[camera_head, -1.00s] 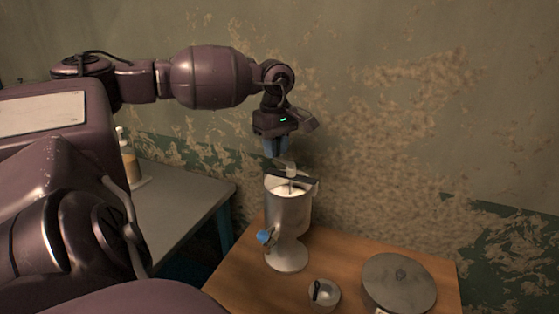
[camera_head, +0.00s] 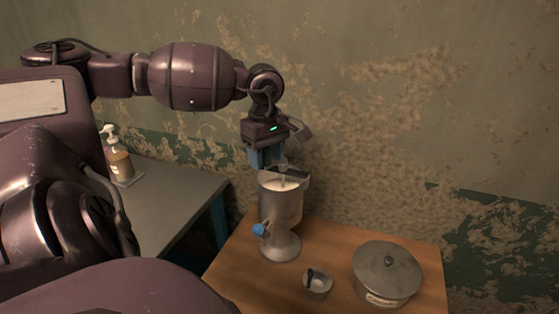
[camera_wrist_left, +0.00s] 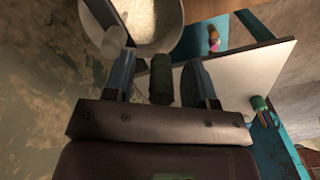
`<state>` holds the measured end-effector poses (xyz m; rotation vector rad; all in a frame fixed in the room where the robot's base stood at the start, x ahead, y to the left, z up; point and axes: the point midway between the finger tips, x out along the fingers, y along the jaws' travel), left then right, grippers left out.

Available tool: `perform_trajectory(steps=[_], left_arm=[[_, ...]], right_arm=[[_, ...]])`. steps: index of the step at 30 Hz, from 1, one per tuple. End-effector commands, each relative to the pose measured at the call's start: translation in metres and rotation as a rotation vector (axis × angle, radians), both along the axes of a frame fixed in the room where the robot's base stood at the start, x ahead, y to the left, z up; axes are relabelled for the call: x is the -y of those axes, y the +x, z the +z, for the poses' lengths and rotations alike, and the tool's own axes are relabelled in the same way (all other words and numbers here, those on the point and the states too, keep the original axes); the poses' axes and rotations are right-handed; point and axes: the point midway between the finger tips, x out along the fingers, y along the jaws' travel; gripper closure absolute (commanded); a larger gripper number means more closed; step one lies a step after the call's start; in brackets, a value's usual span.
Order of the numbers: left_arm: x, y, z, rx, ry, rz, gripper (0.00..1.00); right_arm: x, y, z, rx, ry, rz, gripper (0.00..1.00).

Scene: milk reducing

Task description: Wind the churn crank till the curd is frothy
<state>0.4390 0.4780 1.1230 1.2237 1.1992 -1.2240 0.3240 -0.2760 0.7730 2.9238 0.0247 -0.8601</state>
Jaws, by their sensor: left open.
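The churn (camera_head: 281,210) is a grey metal vessel on a foot, with a blue tap (camera_head: 259,229) low on its left side. White curd (camera_head: 282,185) shows in its open top, also in the left wrist view (camera_wrist_left: 156,22). A crank with a pale knob (camera_head: 284,166) sits over the top. My left gripper (camera_head: 266,160) is open, pointing down at the crank's left end. In the left wrist view a dark green upright grip (camera_wrist_left: 161,80), apparently the crank handle, stands between the spread fingers with gaps on both sides. My right gripper is not in view.
The churn stands on a brown wooden table (camera_head: 238,270). A small cup (camera_head: 317,284) and a lidded, labelled metal pot (camera_head: 387,275) stand to its right. A grey table (camera_head: 180,190) with a pump bottle (camera_head: 118,160) is at left. A peeling wall is behind.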

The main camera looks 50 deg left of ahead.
Motion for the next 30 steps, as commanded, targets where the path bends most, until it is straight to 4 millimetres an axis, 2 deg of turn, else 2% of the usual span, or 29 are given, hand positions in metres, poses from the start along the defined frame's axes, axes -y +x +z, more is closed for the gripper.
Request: perform_trajectory(steps=[8, 19, 30], left_arm=[[0.0, 0.0, 0.002, 0.0, 0.0, 0.0, 0.49], [0.0, 0.0, 0.032, 0.002, 0.001, 0.0, 0.49], [0.0, 0.0, 0.061, 0.002, 0.0, 0.0, 0.49]], right_arm=[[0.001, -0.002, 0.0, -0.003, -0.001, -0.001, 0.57], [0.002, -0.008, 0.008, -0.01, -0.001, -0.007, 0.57], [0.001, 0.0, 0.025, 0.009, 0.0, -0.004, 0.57]])
